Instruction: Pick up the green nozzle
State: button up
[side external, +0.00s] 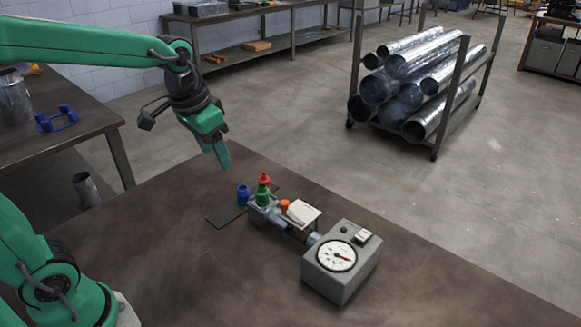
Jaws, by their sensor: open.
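The green nozzle (263,195) stands upright near the middle of the brown table, at the left end of a small grey fixture. A red nozzle (265,180) is just behind it and a blue one (243,194) is to its left. My gripper (222,158) hangs above the table, up and to the left of the green nozzle and apart from it. It is open and empty, with its fingers pointing down. The fingers overlap in this view, so the gap between them is hard to see.
The fixture, with a small orange part (284,205), joins a grey gauge box (342,262) to the right. A cart of metal ducts (420,75) stands on the floor behind.

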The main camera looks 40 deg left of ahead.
aim_at(261, 186)
jog(key=w+f+g, duration=0.1)
jog(key=w+f, duration=0.2)
jog(key=w, duration=0.1)
jog(key=w+f+m+g, duration=0.1)
jog(key=w+f, duration=0.1)
jog(key=w, duration=0.2)
jog(key=w+f, duration=0.3)
jog(key=shift+w+d+f+g, duration=0.15)
jog(key=shift+w+f+g, duration=0.2)
jog(key=shift+w+g, duration=0.05)
jog(key=shift+f, duration=3.95)
jog(key=c, duration=1)
jog(key=shift+r, duration=0.2)
jog(key=shift+c, duration=0.2)
jog(key=shift+r, duration=0.55)
jog(key=r, duration=0.3)
jog(key=shift+s+d+r, duration=0.15)
jog(key=shift+s+d, duration=0.05)
jog(key=shift+d, duration=0.2)
jog(key=s+d+r, duration=0.5)
jog(key=d+r, duration=0.1)
jog(key=d, duration=0.3)
jog(key=shift+s+r, duration=0.15)
jog(key=shift+s, duration=0.2)
jog(key=shift+d, duration=0.1)
